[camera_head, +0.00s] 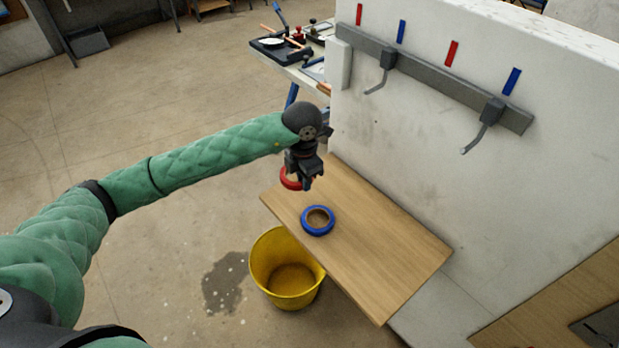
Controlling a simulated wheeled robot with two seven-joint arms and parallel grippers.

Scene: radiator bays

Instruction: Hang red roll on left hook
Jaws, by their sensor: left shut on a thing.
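The red roll (289,181) is between the fingers of my left gripper (300,183), partly hidden by them. The gripper is shut on it and points down over the far left end of the wooden shelf (383,254). I cannot tell whether the roll touches the shelf. The left hook (380,80) sticks out from the grey rail on the white wall, up and to the right of the gripper; it is empty. The right hook (480,130) is empty too. My right gripper is not in view.
A blue roll (317,220) lies flat on the shelf, close to my left gripper. A yellow bucket (286,290) stands on the floor below the shelf's left edge. Red and blue marks are on the wall above the rail (440,78). A cluttered workbench (300,60) stands behind.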

